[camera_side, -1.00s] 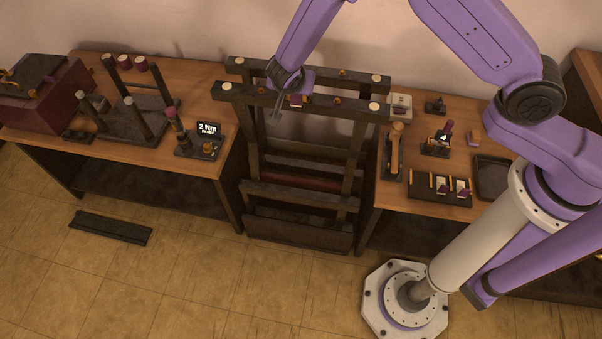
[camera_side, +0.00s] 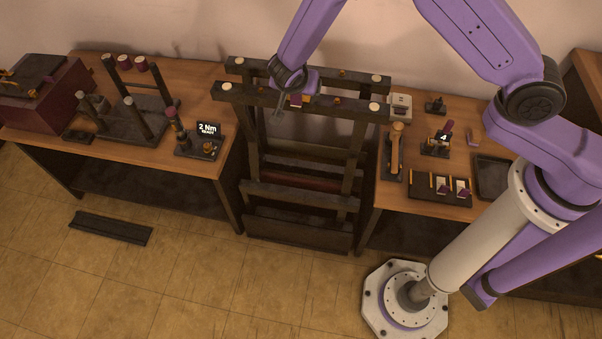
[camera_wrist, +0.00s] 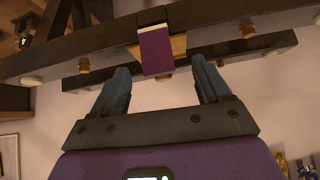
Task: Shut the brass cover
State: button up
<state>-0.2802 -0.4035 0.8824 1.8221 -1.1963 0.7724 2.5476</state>
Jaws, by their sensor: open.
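My gripper (camera_wrist: 160,70) is open in the wrist view, its two dark fingers apart. Ahead and between the fingertips is a purple tab (camera_wrist: 156,50) on the dark beam of the rack. A brass-coloured piece (camera_wrist: 179,44) shows beside and behind the tab; it looks like the brass cover, but its angle is hard to read. In the side view my gripper (camera_side: 279,112) is at the rack's front top beam, near the small purple-and-brass piece (camera_side: 296,101). I cannot tell whether the fingers touch it.
The dark wooden rack (camera_side: 330,106) stands between two tables. The left table (camera_side: 190,70) holds a red box, posts and a "2 Nm" sign. The right table (camera_side: 455,209) holds a hammer-like tool, small blocks and a tray (camera_side: 490,175). A dark bar (camera_side: 110,228) lies on the floor.

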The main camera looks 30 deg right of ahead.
jog(key=shift+v, duration=2.9)
jog(key=shift+w+a, duration=0.1)
jog(key=shift+a, duration=0.1)
jog(key=s+d+r+n+g+y, duration=0.2)
jog(key=s+d+r+n, duration=0.2)
jog(key=s+n, duration=0.3)
jog(key=s+d+r+n+g+y, duration=0.1)
jog(key=s+d+r+n, duration=0.3)
jog(key=s, duration=1)
jog(key=s+d+r+n+g+y, duration=0.2)
jog(key=s+d+r+n+y, duration=0.1)
jog(key=s+d+n, duration=0.5)
jog(key=s+r+n, duration=0.1)
jog(key=s+n, duration=0.2)
jog(key=shift+s+d+r+g, duration=0.15)
jog(key=shift+s+r+g, duration=0.15)
